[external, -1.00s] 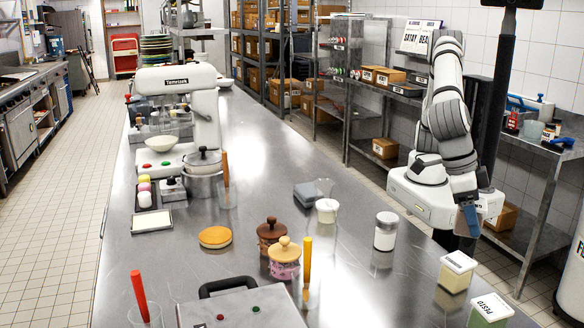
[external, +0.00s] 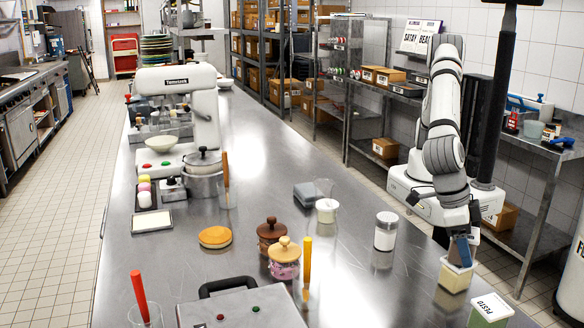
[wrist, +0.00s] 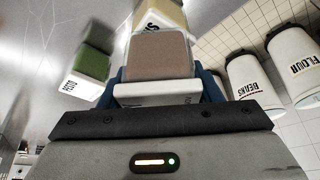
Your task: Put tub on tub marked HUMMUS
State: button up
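My gripper (external: 460,251), with blue fingers, is low at the right front of the steel table. In the wrist view its fingers are closed on both sides of a tub (wrist: 158,56) with a brownish body and a white lid; the lid's lettering is unreadable. In the external view the fingers largely hide this tub. The cream tub (external: 454,279) stands directly below. In the wrist view it shows as the HUMMUS tub (wrist: 166,14), its lid lettering partly hidden. I cannot tell whether the two tubs touch.
The green PESTO tub (external: 489,311) stands close by at the front right. A white-lidded jar (external: 385,231) stands to the left. Pots (external: 285,259) and a glass with an orange-handled tool (external: 307,265) stand farther left. The table between is clear.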

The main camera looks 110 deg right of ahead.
jog(key=o, duration=0.4)
jog(key=shift+c, duration=0.2)
jog(key=shift+r, duration=0.15)
jog(key=b+v, duration=0.1)
jog(key=v, duration=1.1)
